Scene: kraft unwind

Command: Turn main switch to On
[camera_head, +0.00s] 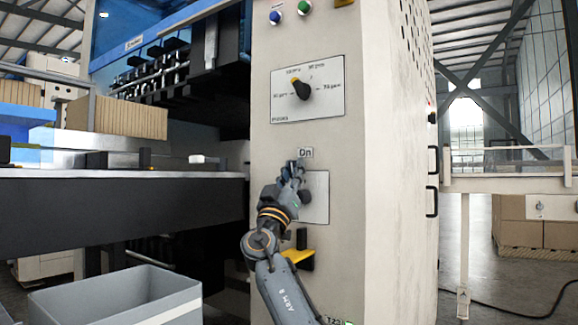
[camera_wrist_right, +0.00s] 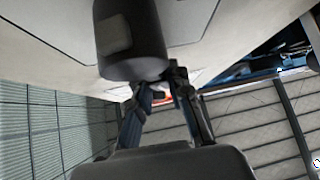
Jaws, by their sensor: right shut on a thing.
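The main switch is a dark knob (camera_head: 306,197) on a pale plate (camera_head: 321,186) low on the cabinet front. An "On" label (camera_head: 305,153) sits above the plate. My right gripper (camera_head: 294,170) is at the switch, in front of the plate's left part, and is shut on it. In the right wrist view the dark knob (camera_wrist_right: 130,40) fills the upper middle, and the fingers of my right gripper (camera_wrist_right: 163,85) meet its lower edge. The exact finger contact and the knob's pointing direction are hard to see. My left gripper is not in view.
A larger selector dial (camera_head: 301,88) with printed labels sits higher on the cabinet (camera_head: 390,230). Blue (camera_head: 275,17) and green (camera_head: 304,7) buttons are above it. A yellow handle (camera_head: 299,255) juts out below the switch. A grey bin (camera_head: 120,296) stands at lower left.

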